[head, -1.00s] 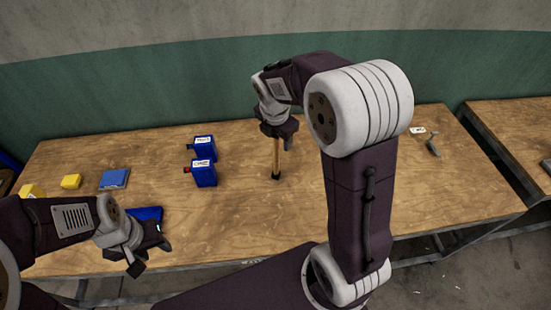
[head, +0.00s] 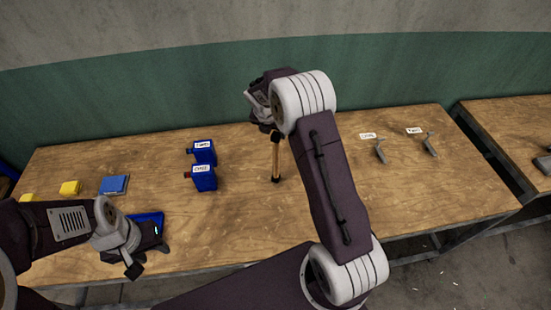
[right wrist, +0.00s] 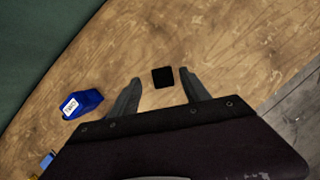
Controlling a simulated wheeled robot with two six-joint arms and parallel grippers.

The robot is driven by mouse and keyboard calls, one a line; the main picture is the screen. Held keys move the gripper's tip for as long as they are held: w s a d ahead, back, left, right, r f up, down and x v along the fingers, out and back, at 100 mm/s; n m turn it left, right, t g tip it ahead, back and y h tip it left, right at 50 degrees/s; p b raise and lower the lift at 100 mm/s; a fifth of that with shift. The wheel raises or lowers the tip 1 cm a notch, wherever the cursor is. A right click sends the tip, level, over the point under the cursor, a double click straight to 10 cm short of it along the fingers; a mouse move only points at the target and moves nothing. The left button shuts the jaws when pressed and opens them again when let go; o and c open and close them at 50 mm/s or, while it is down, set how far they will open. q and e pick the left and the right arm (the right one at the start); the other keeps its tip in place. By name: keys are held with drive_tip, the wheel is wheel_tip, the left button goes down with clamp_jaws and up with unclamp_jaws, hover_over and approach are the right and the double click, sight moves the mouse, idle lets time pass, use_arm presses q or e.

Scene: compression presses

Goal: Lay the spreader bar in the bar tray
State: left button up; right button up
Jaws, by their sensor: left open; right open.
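The spreader bar (head: 275,158), a tan stick with black ends, stands upright on the table in the head view. Its black square top end (right wrist: 163,77) shows in the right wrist view. My right gripper (head: 264,122) is open just above the bar, with its fingers (right wrist: 162,88) on either side of the end and apart from it in that view. My left gripper (head: 150,257) is open and empty over the front left of the table. A blue tray-like thing (head: 149,217) lies partly hidden behind it; I cannot tell if it is the bar tray.
Two blue labelled bottle-like blocks (head: 203,178) stand left of the bar; one shows in the right wrist view (right wrist: 82,103). A flat blue box (head: 114,185) and yellow blocks (head: 70,188) are further left. Grey tools (head: 381,152) with labels lie right.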

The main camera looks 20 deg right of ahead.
sight(276, 135)
drive_tip(key=shift+d+f+p, duration=0.2)
drive_tip(key=shift+d+f, duration=0.05)
drive_tip(key=shift+f, duration=0.4)
drive_tip(key=shift+d+f+p, duration=0.15)
drive_tip(key=shift+d+f, duration=0.1)
drive_tip(key=shift+f, duration=0.35)
drive_tip(key=shift+w+f, duration=0.25)
drive_tip(key=shift+f, duration=0.15)
drive_tip(key=shift+r, duration=0.1)
clamp_jaws()
